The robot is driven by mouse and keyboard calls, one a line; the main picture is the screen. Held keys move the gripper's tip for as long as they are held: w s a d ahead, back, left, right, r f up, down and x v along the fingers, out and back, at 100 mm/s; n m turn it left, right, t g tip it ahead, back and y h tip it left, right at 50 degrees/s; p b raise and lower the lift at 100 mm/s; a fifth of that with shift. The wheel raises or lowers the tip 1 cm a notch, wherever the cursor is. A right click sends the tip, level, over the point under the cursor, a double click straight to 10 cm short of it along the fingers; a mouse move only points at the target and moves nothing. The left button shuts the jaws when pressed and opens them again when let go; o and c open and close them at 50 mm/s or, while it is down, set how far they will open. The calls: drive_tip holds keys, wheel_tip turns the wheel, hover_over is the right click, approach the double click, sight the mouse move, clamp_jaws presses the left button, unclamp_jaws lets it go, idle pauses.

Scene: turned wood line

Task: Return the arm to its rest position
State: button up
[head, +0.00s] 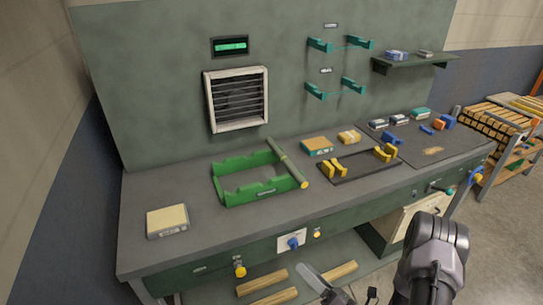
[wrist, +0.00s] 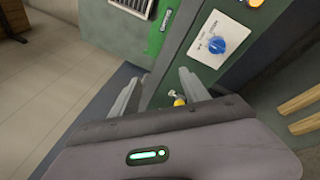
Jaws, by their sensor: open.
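My gripper (wrist: 163,84) shows in the wrist view with its two grey fingers apart and nothing between them. Beyond the fingers is the front of the green workbench, with a blue knob (wrist: 217,46) on a white plate and a yellow knob (wrist: 179,101). In the head view my dark grey arm (head: 436,245) is at the bottom right, in front of the bench (head: 205,249). A pale grey finger shows low in the head view, before the lower shelf; the rest of my gripper is mostly cut off by the bottom edge.
On the bench are a green cradle (head: 228,198) with a wooden rod (head: 287,163) across its right side, a black frame with yellow blocks (head: 334,170), and a pale box (head: 167,220). A rack of wood (head: 493,121) stands at right. Floor shows at the lower right.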

drive_tip(key=s+a+r+n+g+y, duration=0.2)
drive_tip(key=a+r+n+g+y, duration=0.1)
drive_tip(key=a+r+n+g, duration=0.3)
drive_tip(key=s+a+r+n+g+y, duration=0.25)
drive_tip(key=a+r+n+g, duration=0.2)
drive_tip(key=r+n, duration=0.4)
drive_tip(key=s+a+r+n+g+h, duration=0.35)
drive_tip(key=s+r+n+g, duration=0.3)
drive_tip(key=s+n, duration=0.35)
drive_tip(key=s+d+r+n+t+h, duration=0.4)
drive_tip(key=d+r+n+t+h, duration=0.3)
drive_tip(key=d+n+h, duration=0.2)
drive_tip(key=shift+s+d+r+n+h, duration=0.15)
drive_tip(key=shift+s+d+n+h, duration=0.15)
drive_tip(key=shift+n+h, duration=0.65)
